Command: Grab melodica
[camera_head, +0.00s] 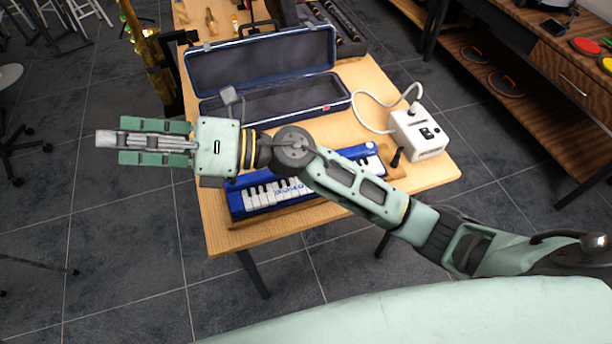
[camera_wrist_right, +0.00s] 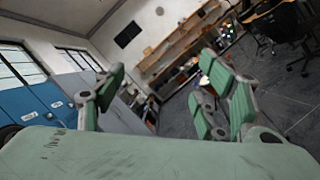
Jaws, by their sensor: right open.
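The melodica (camera_head: 262,196) is blue with white and black keys and lies near the front edge of the wooden table. My right arm crosses above it in the head view and hides its middle part. My right gripper (camera_head: 118,145) is open and empty, left of the table's left edge and beyond the melodica's left end. In the right wrist view the two green-padded fingers (camera_wrist_right: 165,100) stand apart with nothing between them, and the melodica does not show there. My left gripper is not in view.
An open dark blue case (camera_head: 262,62) lies behind the melodica on the table (camera_head: 225,238). A white box (camera_head: 418,133) with a white tube stands at the right. A brass instrument (camera_head: 150,62) is left of the table. A wooden shelf unit (camera_head: 560,130) stands far right.

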